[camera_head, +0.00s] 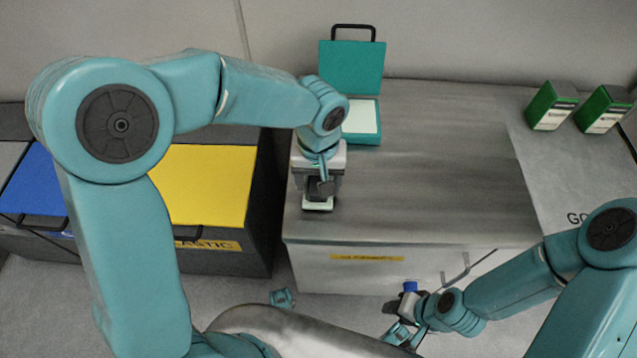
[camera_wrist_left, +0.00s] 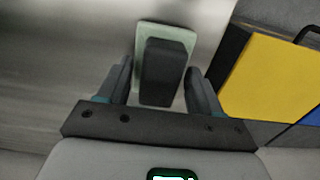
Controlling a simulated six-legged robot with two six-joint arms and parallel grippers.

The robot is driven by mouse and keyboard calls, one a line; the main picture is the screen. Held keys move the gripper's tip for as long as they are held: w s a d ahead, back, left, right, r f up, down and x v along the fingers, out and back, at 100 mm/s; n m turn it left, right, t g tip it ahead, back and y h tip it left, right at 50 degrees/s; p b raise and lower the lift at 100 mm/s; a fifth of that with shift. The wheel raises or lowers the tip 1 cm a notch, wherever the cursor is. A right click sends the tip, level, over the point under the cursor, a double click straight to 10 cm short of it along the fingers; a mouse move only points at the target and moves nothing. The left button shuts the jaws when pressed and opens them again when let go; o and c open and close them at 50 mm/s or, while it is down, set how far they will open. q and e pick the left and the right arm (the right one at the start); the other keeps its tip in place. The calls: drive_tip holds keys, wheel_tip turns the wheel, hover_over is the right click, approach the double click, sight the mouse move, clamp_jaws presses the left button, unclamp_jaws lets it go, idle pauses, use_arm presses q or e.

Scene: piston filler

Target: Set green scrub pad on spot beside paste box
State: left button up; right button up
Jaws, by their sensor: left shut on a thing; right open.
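The scrub pad shows as a pale green plate with a dark block-shaped grip on top, at the front left of the grey cabinet top in the head view (camera_head: 318,206). It also shows in the left wrist view (camera_wrist_left: 166,36). My left gripper (camera_head: 320,187) is shut on the dark grip, with a finger on each side. I cannot tell whether the pad touches the surface. A teal box (camera_head: 351,68) with its lid raised, likely the paste box, stands behind my left gripper. My right gripper (camera_head: 391,306) is open, low in front of the cabinet. No marked spot is clearly visible.
The grey cabinet top (camera_head: 440,160) is clear right of the pad. Two green-and-white boxes (camera_head: 551,106) (camera_head: 603,110) stand at the far right. Bins with yellow (camera_head: 205,185) and blue (camera_head: 38,188) lids stand to the left, across a gap.

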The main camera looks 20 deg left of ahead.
use_arm(q)
drive_tip(key=shift+f, duration=0.35)
drive_tip(key=shift+r, duration=0.1)
drive_tip(key=shift+f, duration=0.2)
drive_tip(key=o, duration=1)
drive_tip(key=shift+r, duration=0.1)
